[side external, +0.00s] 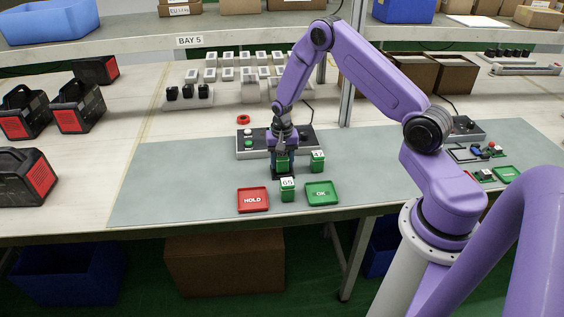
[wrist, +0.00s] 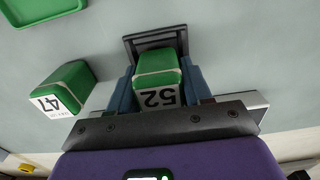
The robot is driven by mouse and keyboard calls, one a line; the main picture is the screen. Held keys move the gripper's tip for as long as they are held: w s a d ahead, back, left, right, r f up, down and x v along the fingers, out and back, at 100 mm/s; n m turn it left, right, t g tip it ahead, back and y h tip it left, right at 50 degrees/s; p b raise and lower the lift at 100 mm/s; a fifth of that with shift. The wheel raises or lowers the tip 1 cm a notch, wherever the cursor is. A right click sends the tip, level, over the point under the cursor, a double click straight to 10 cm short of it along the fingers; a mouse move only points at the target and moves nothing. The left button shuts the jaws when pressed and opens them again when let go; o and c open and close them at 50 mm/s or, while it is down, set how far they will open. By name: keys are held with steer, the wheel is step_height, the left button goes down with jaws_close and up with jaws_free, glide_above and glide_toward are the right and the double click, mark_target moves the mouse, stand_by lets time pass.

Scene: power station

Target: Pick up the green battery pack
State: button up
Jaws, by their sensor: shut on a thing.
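A green battery pack marked 52 (wrist: 158,68) sits between the blue-grey fingers of my gripper (wrist: 160,85) in the wrist view. In the side view the same pack (side external: 282,161) is partly hidden by my gripper (side external: 283,166), over the grey mat. My gripper is shut on it. I cannot tell whether its base is clear of the mat. A second green pack (side external: 317,162) stands to the right, marked 47 in the wrist view (wrist: 62,88). A third pack, marked 65 (side external: 288,190), stands nearer the front edge.
A red HOLD tray (side external: 253,200) and a green OK tray (side external: 322,193) lie at the mat's front. A grey box with buttons (side external: 246,143) is behind my gripper. Black and red units (side external: 78,107) stand at left, circuit boards (side external: 487,151) at right. The mat's left part (side external: 180,180) is clear.

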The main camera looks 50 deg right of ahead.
steer(key=shift+w+r, duration=0.1)
steer(key=shift+r, duration=0.4)
steer(key=s+a+r, duration=0.4)
steer(key=s+r, duration=0.7)
steer(key=s, duration=0.2)
steer(key=s+a, duration=0.2)
steer(key=a, duration=0.9)
steer(key=w+f, duration=0.2)
steer(key=w, duration=0.2)
steer(key=w+f, duration=0.3)
steer(key=w, duration=0.1)
steer(key=w+a+f, duration=0.1)
steer(key=w+f, duration=0.2)
steer(key=w, duration=0.1)
steer(key=shift+w+f, duration=0.15)
steer(key=shift+w, duration=0.2)
steer(key=shift+w+f, duration=0.5)
steer(key=shift+f, duration=1.6)
steer(key=shift+f, duration=0.1)
